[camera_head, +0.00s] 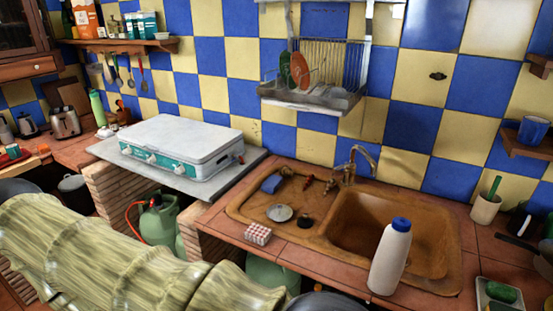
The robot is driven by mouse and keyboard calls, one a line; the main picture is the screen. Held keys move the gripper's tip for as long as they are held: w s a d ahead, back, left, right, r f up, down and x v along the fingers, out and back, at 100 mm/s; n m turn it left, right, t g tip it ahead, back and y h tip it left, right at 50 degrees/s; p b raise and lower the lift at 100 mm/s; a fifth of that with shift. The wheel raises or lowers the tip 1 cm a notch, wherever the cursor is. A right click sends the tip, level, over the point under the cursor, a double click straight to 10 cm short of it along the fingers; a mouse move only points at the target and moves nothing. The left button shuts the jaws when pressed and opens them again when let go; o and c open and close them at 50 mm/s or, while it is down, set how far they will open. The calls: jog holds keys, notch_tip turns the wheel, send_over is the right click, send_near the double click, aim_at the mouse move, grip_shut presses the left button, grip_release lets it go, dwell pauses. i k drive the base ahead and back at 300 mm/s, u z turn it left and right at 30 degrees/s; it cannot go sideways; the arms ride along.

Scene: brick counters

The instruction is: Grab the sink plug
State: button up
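A small dark round piece (305,221), which looks like the sink plug, lies on the brown drainboard between a pale metal disc (280,212) and the basin. It is too small to be sure which of the two is the plug. The brown sink (452,262) is set into the tiled counter, with its basin to the right of the drainboard and a tap (352,165) behind. My arm crosses the lower left of the head view. My gripper is not in view, so its state and hold are hidden.
A white bottle with a blue cap (391,258) stands at the basin's front edge. A blue sponge (271,184) lies behind the disc. A dish rack (313,98) hangs above. A camping stove (180,145) stands left.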

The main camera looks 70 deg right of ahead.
aim_at(304, 222)
jog(key=i, duration=1.05)
jog(key=z, duration=1.65)
